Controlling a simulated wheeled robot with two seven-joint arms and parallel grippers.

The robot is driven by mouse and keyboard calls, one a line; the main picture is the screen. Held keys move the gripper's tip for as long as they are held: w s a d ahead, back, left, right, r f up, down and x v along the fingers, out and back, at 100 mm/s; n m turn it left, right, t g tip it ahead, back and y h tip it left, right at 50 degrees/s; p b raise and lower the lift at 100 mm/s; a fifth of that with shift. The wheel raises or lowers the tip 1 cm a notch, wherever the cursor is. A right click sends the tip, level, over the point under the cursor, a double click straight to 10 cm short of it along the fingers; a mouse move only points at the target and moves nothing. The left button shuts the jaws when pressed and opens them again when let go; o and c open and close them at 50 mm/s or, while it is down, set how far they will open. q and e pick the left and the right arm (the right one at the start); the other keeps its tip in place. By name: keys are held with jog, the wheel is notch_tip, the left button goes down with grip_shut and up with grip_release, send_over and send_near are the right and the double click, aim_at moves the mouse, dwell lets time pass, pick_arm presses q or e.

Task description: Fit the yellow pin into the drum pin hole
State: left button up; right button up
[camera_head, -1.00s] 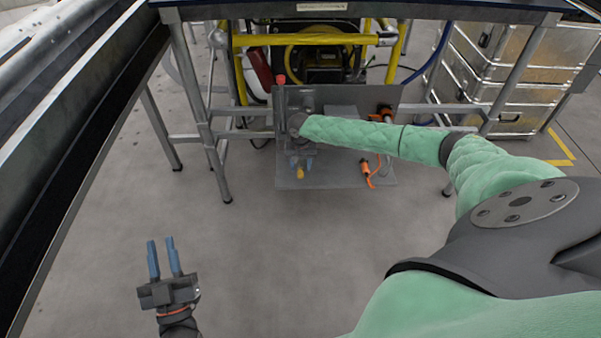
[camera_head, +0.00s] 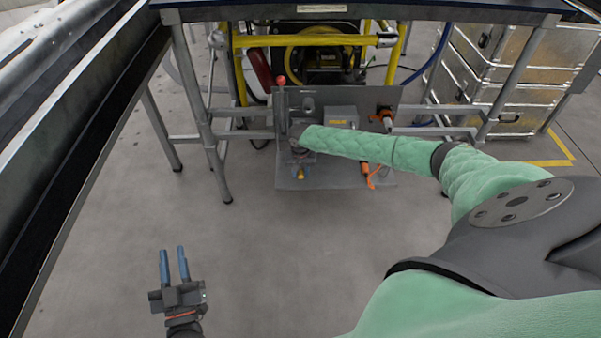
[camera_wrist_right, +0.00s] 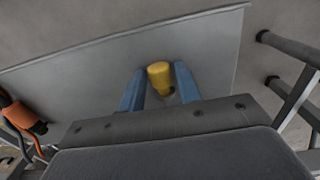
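The yellow pin (camera_head: 300,174) is small and sits at the lower left of a grey panel (camera_head: 335,178) under the table. In the right wrist view the yellow pin (camera_wrist_right: 159,75) shows between my right gripper's (camera_wrist_right: 159,84) two blue fingers, which stand apart with narrow gaps beside it. In the head view my right gripper (camera_head: 301,161) is just above the pin, partly hidden by its wrist. My left gripper (camera_head: 174,266) is open and empty over the floor at the lower left. I cannot pick out the drum pin hole.
A dark machine with a yellow frame (camera_head: 300,40) stands behind the panel. Table legs (camera_head: 208,150) stand left; metal cases (camera_head: 515,85) stand right. The floor in front is clear.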

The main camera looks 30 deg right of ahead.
aim_at(301, 173)
grip_shut()
jog(key=shift+r+p, duration=2.25)
jog(key=shift+p, duration=0.55)
